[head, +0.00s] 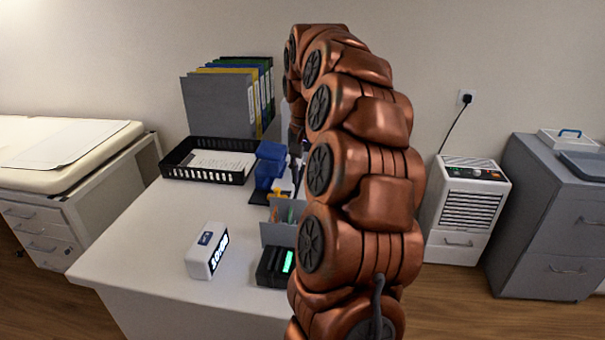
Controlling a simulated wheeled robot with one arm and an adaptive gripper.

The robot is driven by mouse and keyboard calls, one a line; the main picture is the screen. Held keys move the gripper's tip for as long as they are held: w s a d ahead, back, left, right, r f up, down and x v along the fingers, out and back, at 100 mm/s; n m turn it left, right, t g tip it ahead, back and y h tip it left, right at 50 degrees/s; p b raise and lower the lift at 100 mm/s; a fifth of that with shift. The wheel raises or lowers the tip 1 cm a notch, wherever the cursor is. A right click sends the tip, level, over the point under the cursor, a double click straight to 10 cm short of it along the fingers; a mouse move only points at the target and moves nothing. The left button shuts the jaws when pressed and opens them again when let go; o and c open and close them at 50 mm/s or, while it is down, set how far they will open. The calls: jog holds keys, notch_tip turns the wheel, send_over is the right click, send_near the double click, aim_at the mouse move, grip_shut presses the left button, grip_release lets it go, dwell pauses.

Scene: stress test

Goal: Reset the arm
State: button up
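My copper-coloured arm rises from the bottom centre of the head view, stands tall over the right part of the desk and bends over at the top. A dark part that looks like my gripper (297,150) hangs down behind the arm, at its left edge. The arm covers most of it, so its fingers cannot be made out. I cannot see whether it holds anything.
The white desk (145,235) bears binders (220,105), a black tray (208,175) with paper, a digital clock (206,252), a blue object (269,162) and a dark device (272,267) close beside my arm. A heater (468,210) and grey cabinet (550,220) stand right.

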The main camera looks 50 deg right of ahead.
dwell(0.5)
jog(key=s+a+r+n+p, duration=0.2)
jog(key=s+a+n+p, duration=0.1)
jog(key=a, duration=0.8)
jog(key=s+a+r+n+p, duration=0.2)
jog(key=s+a+n+p, duration=0.15)
jog(key=a, duration=0.75)
jog(key=s+a+f+n+g+p, duration=0.1)
jog(key=s+a+n+p, duration=0.1)
jog(key=s+a, duration=0.3)
jog(key=s+a+f+n+p, duration=0.2)
jog(key=s+a, duration=0.3)
jog(key=s, duration=0.7)
jog(key=shift+g+p, duration=0.3)
jog(key=shift+g, duration=0.1)
jog(key=shift+n, duration=0.25)
